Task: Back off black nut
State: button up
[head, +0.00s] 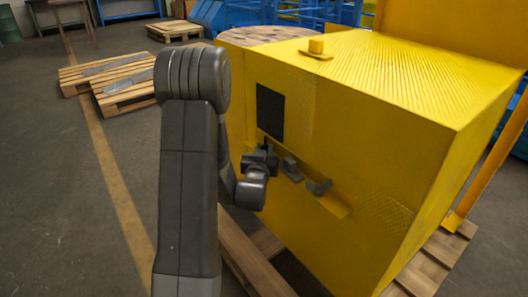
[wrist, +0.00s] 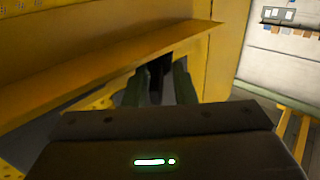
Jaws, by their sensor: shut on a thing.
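My gripper (wrist: 158,88) is at the side of the yellow housing, just below the black panel (head: 270,111). In the wrist view its two dark green fingers close around a dark piece (wrist: 155,78) under a yellow ledge. This piece looks like the black nut, but it is mostly hidden between the fingers and in shadow. In the head view my gripper (head: 266,155) is small and dark at the left end of the ledge, and the nut cannot be made out there.
The yellow housing (head: 360,180) stands on wooden pallet boards (head: 250,255). Two grey parts, one nearer (head: 291,168) and one farther right (head: 319,186), sit along its ledge beside my gripper. Pallets (head: 125,82) lie on the floor at left. The floor between is clear.

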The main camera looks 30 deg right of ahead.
jog(key=o, duration=0.8)
jog(key=shift+s, duration=0.1)
jog(key=p+v, duration=0.1)
jog(key=v, duration=1.2)
jog(key=shift+s+a, duration=0.2)
jog(key=shift+a, duration=0.1)
